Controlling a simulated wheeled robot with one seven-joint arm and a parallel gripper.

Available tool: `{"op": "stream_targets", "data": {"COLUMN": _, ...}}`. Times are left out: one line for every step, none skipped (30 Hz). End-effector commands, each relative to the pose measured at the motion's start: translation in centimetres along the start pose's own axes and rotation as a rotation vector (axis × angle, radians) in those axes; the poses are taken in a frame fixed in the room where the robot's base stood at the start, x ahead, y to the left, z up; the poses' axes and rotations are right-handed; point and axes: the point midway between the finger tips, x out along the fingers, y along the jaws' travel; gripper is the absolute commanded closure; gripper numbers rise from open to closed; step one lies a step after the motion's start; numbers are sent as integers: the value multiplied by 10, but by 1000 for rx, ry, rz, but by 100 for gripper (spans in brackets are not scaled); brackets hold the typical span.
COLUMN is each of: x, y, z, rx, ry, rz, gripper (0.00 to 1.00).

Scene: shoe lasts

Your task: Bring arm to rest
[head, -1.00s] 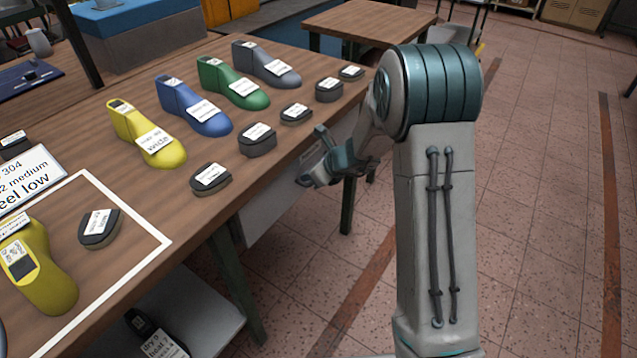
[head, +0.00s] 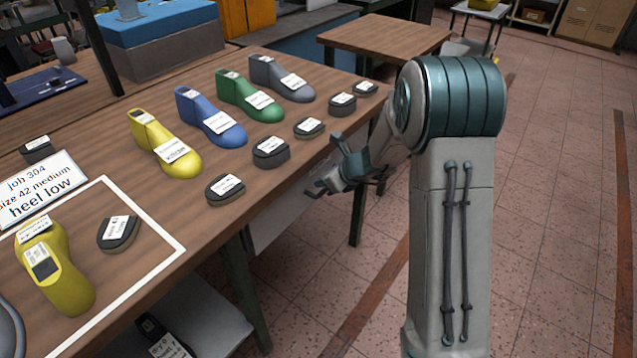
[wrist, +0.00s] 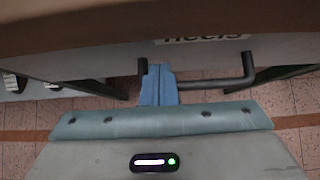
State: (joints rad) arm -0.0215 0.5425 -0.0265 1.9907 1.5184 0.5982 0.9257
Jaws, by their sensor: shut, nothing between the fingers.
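My gripper (head: 338,168) is beside the front edge of the workbench (head: 190,222), to the right of the row of dark heel blocks. In the wrist view my gripper's fingers (wrist: 158,84) are together with nothing between them. Beyond them are a dark bar handle (wrist: 215,84) and a grey front with a label reading "heels" (wrist: 203,38). My arm is bent, with the forearm reaching down and left from the large elbow joint.
Yellow (head: 168,150), blue (head: 212,122), green (head: 248,98) and grey (head: 282,80) lasts stand on the bench, with several heel blocks (head: 270,152) in front. A white-outlined area holds a yellow last (head: 58,275) and a heel block (head: 118,233). Open tiled floor (head: 560,200) lies to the right.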

Motion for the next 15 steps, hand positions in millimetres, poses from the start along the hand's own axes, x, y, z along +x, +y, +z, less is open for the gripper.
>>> {"op": "stream_targets", "data": {"x": -15, "y": -1, "z": 4, "rx": 2, "ry": 2, "rz": -1, "gripper": 100}}
{"op": "stream_targets", "data": {"x": -20, "y": -2, "z": 3, "rx": 2, "ry": 2, "rz": -1, "gripper": 100}}
{"op": "stream_targets", "data": {"x": -28, "y": -3, "z": 4, "rx": 2, "ry": 3, "rz": -1, "gripper": 100}}
{"op": "stream_targets", "data": {"x": -33, "y": -3, "z": 4, "rx": 2, "ry": 3, "rz": -1, "gripper": 100}}
{"op": "stream_targets", "data": {"x": -38, "y": -3, "z": 3, "rx": 2, "ry": 4, "rz": 0, "gripper": 100}}
{"op": "stream_targets", "data": {"x": -43, "y": -2, "z": 3, "rx": 1, "ry": 6, "rz": 2, "gripper": 100}}
{"op": "stream_targets", "data": {"x": -47, "y": -3, "z": 3, "rx": 0, "ry": 6, "rz": 3, "gripper": 100}}
{"op": "stream_targets", "data": {"x": -50, "y": -3, "z": 3, "rx": 0, "ry": 6, "rz": 3, "gripper": 100}}
{"op": "stream_targets", "data": {"x": -54, "y": -4, "z": 3, "rx": 0, "ry": 6, "rz": 3, "gripper": 100}}
{"op": "stream_targets", "data": {"x": -56, "y": -4, "z": 3, "rx": 0, "ry": 6, "rz": 3, "gripper": 100}}
{"op": "stream_targets", "data": {"x": -58, "y": -4, "z": 2, "rx": 0, "ry": 6, "rz": 4, "gripper": 100}}
{"op": "stream_targets", "data": {"x": -60, "y": -4, "z": 2, "rx": -1, "ry": 7, "rz": 4, "gripper": 100}}
{"op": "stream_targets", "data": {"x": -60, "y": -4, "z": 1, "rx": -1, "ry": 7, "rz": 5, "gripper": 100}}
{"op": "stream_targets", "data": {"x": -61, "y": -3, "z": 1, "rx": -1, "ry": 8, "rz": 5, "gripper": 100}}
{"op": "stream_targets", "data": {"x": -61, "y": -3, "z": 0, "rx": -1, "ry": 8, "rz": 5, "gripper": 100}}
